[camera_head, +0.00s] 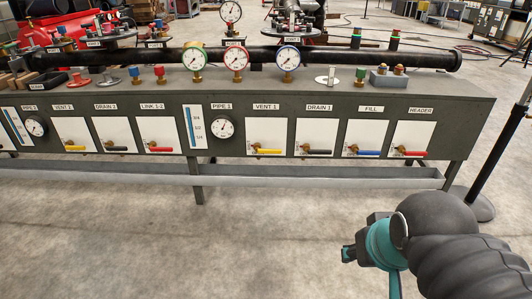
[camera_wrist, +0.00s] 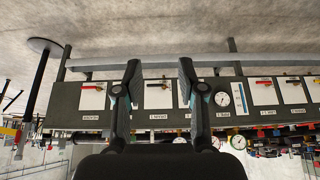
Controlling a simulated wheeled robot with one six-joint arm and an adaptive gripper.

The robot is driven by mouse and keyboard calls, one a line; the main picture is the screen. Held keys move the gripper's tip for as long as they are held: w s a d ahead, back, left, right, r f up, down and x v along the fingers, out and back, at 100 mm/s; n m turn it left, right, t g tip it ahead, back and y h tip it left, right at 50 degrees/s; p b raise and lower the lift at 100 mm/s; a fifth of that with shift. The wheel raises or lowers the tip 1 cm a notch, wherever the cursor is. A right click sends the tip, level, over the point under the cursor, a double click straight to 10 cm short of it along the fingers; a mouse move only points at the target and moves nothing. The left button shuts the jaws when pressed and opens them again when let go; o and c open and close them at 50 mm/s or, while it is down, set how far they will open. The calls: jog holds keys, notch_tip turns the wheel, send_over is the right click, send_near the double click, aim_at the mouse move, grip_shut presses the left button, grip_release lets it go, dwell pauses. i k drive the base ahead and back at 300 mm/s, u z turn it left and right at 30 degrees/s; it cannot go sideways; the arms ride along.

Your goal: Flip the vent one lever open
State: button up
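The VENT 1 lever (camera_head: 266,152) is yellow and lies horizontal, pointing right from its brass valve, low on a white plate under the VENT 1 label (camera_head: 266,106). My gripper (camera_head: 372,254) is in the lower right of the head view, in front of the panel and apart from it, right of the VENT 1 lever. In the wrist view, which shows the panel upside down, the two fingers (camera_wrist: 160,70) are spread wide with nothing between them. The right finger covers much of the VENT 1 area there, and I cannot make out the yellow lever.
The DRAIN 1 black lever (camera_head: 317,152), FILL blue lever (camera_head: 364,153) and HEADER red lever (camera_head: 409,153) sit right of VENT 1. The PIPE 1 gauge (camera_head: 222,127) is left. A grey rail (camera_head: 300,175) runs below the panel. The floor in front is clear.

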aim_at(257, 146)
jog(key=z, duration=0.45)
jog(key=k, duration=0.55)
jog(key=z, duration=0.7)
jog(key=i, duration=1)
jog(key=u, duration=0.7)
